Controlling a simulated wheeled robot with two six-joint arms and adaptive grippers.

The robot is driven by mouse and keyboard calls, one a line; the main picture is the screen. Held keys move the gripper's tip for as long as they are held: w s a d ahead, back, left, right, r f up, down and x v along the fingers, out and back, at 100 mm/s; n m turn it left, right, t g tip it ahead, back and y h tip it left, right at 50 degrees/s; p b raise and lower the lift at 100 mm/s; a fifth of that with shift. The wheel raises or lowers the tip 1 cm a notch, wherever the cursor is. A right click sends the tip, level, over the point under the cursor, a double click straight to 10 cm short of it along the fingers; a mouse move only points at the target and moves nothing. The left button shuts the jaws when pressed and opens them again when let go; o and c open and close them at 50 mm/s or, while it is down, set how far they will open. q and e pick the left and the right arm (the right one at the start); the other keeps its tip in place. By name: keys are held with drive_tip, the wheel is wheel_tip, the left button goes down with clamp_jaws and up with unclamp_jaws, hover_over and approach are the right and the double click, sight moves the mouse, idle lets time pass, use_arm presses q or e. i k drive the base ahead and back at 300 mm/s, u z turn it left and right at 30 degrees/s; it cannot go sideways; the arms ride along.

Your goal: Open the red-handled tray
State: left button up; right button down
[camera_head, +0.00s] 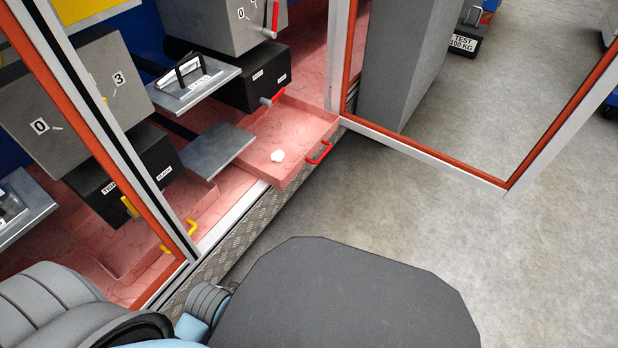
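The red-handled tray (291,133) is a shallow pinkish-red tray. It sticks out past the cabinet's front edge, through the open doorway, with its red handle (319,153) at the outer end. A small white lump (277,156) lies in it. The tray's back end lies near a black box (257,80) with a red lever (272,97). A second tray, with a yellow handle (190,228), sits inside the cabinet at the left, behind glass. Neither of my grippers shows in the head view. Nothing touches the red handle.
An orange-edged glass door (505,187) stands open at the right. A grey plate (217,150) and a grey shelf (197,84) jut out left of the tray. A tall grey block (405,65) stands behind the door. The floor (400,225) in front of the handle is clear.

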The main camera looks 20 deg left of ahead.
sight(299, 129)
drive_tip(key=z, duration=0.55)
drive_tip(key=i, duration=1.4)
drive_tip(key=u, duration=0.7)
